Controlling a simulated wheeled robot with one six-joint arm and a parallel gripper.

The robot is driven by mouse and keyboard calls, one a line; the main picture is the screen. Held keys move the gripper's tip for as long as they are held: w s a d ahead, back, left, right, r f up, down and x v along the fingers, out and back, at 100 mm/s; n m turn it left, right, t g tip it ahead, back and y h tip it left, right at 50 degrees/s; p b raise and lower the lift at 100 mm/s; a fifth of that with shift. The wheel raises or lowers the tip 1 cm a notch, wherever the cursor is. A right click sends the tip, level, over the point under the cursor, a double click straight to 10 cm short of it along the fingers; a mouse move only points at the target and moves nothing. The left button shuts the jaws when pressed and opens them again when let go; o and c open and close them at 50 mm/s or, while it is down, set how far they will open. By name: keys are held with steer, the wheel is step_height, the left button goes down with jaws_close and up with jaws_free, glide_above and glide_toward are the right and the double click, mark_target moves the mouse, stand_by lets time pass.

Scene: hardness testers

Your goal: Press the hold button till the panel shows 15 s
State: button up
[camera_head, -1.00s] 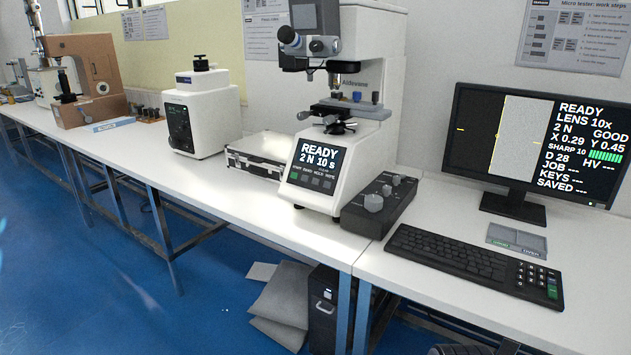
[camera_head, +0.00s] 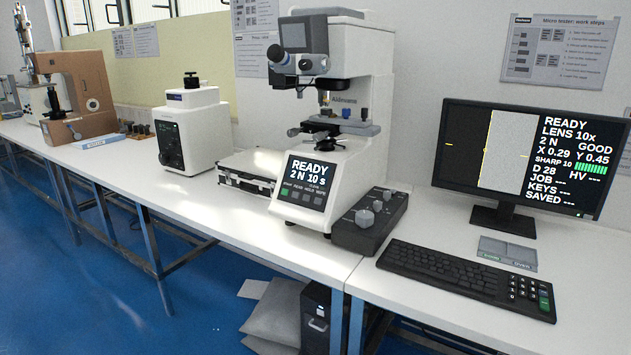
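The micro hardness tester (camera_head: 345,120) is a white machine standing upright on the white bench, in the middle of the head view. Its front panel (camera_head: 308,178) is lit and reads READY, 2 N 10 s. A row of small buttons with tiny labels runs under the text. The leftmost button is green. The hold button (camera_head: 308,196) appears to be among the dark ones to its right, but the labels are hard to read. My gripper is not in view.
A dark control box with knobs (camera_head: 368,220) stands right of the tester. A keyboard (camera_head: 460,275) and a monitor (camera_head: 520,155) stand farther right. A case (camera_head: 245,180) and another white tester (camera_head: 192,130) stand left. Blue floor (camera_head: 90,290) lies open in front of the bench.

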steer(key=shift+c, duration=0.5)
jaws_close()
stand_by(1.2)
